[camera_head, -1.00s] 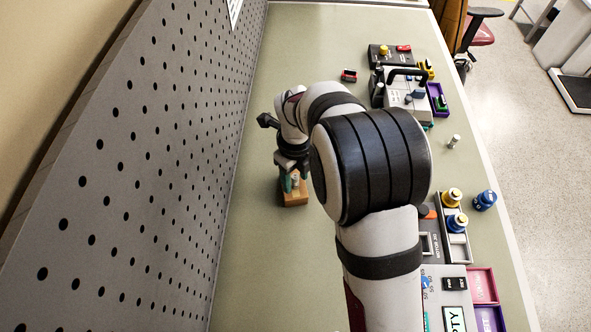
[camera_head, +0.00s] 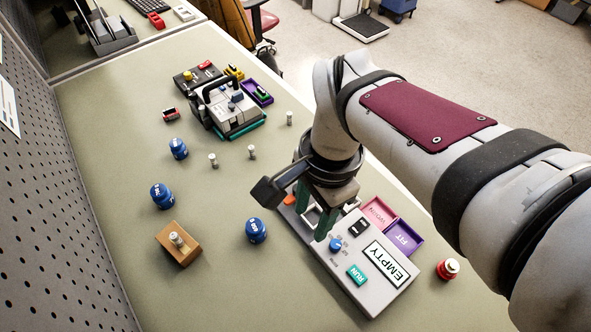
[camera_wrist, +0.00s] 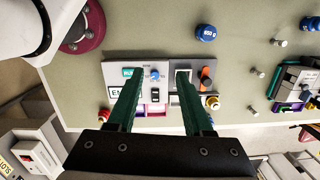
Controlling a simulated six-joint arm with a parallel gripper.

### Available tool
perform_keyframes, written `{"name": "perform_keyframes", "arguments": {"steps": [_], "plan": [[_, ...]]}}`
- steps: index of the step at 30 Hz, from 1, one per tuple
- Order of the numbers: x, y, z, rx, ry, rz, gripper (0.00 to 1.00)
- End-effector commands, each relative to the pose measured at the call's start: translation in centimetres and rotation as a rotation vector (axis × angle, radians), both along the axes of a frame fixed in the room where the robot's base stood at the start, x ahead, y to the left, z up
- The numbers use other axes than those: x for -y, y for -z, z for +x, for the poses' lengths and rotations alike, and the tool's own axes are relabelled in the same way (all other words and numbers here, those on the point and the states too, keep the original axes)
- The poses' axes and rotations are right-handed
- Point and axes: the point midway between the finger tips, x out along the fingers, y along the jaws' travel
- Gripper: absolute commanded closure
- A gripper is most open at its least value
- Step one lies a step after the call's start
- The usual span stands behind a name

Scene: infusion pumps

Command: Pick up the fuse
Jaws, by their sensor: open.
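Several small silver cylinders that look like fuses show in the head view. One stands in a wooden block (camera_head: 183,253) at the lower left, its silver top (camera_head: 176,239) sticking up. Others stand loose on the table: one silver cylinder (camera_head: 213,159), a second silver cylinder (camera_head: 252,152) and a third (camera_head: 289,117) near the far edge. I cannot tell which is the fuse meant. My gripper (camera_head: 314,212), with green fingers, is open above the grey EMPTY/RUN panel. In the wrist view my gripper (camera_wrist: 159,78) has nothing visible between its fingers.
The panel (camera_head: 375,300) has a pink tray (camera_head: 380,212) and a purple FIT tray (camera_head: 403,238). Blue weights (camera_head: 256,231) stand left of it. A red-topped item (camera_head: 448,269) stands at right. A handled device (camera_head: 232,112) stands farther back. Table between is mostly clear.

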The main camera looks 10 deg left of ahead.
Motion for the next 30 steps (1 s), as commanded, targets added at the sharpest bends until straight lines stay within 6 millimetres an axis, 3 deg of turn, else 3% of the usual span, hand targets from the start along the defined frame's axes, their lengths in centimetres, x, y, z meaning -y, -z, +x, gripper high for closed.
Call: {"name": "perform_keyframes", "arguments": {"steps": [1,3,7,22,24,26,29,30], "plan": [[3.0,0.2,-2.2,0.018,-0.075,0.025,0.49],[5.6,1.0,-5.3,0.042,-0.212,0.053,0.49],[7.2,2.4,-8.5,0.073,-0.358,0.079,0.49],[7.4,2.6,-8.8,0.08,-0.396,0.082,0.43],[7.2,2.2,-7.4,0.091,-0.436,0.075,0.43],[6.6,1.5,-3.9,0.123,-0.53,0.055,0.43],[3.4,1.0,5.5,0.218,-0.778,0.007,0.43],[1.2,1.4,9.4,0.264,-0.885,-0.014,0.43]]}}
